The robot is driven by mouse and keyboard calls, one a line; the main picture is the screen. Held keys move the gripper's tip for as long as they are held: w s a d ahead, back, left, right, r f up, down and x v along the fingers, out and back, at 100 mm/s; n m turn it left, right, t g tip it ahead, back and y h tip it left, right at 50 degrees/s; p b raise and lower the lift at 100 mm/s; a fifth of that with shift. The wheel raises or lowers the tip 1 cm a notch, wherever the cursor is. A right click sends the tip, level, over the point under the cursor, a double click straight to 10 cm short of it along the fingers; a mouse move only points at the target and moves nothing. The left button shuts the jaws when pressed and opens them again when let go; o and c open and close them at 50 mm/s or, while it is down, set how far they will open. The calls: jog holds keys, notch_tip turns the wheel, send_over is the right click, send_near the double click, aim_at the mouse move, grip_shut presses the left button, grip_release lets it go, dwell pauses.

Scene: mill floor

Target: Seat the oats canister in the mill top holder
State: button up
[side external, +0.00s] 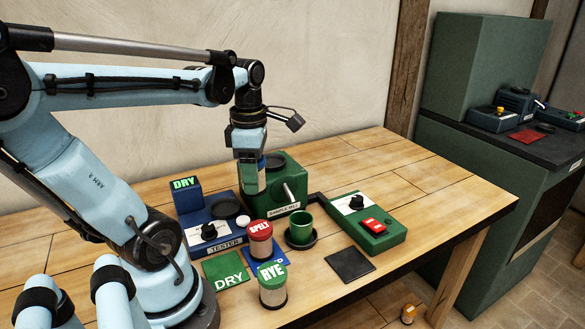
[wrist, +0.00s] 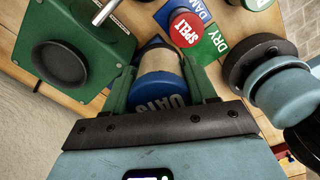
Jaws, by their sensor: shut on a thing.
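My gripper (side external: 250,168) is shut on the oats canister (side external: 249,182), held upright or nearly so above the table. In the wrist view, the canister (wrist: 158,63) has a pale body and a blue lid lettered OATS, between the two green fingers (wrist: 158,80). The green sample mill (side external: 286,200) stands just to the right of the canister in the side view. Its round black top holder (side external: 275,160) looks empty; in the wrist view the holder (wrist: 60,63) lies left of the canister, clear of it. The canister's lower end is partly hidden in the side view.
The blue tester (side external: 225,236) with a DRY display (side external: 186,184) stands left of the mill. Red-lidded SPELT (side external: 261,240) and green-lidded RYE (side external: 273,286) canisters stand in front. A green cup (side external: 301,229) and a switch box (side external: 367,222) stand right. The right table end is clear.

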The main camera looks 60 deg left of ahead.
jog(key=shift+w+d+r, duration=0.15)
jog(key=shift+w+r, duration=0.05)
jog(key=w+a+r, duration=0.5)
jog(key=w+a, duration=0.3)
jog(key=a, duration=0.3)
jog(key=shift+w+a+f, duration=0.1)
jog(key=shift+a+f, duration=0.05)
jog(key=shift+f, duration=1.3)
jog(key=shift+w+a+f, duration=0.1)
jog(key=shift+f, duration=1.35)
jog(key=shift+f, duration=0.6)
jog(key=o, duration=1)
jog(key=shift+o, duration=0.2)
notch_tip(320, 180, up, 11)
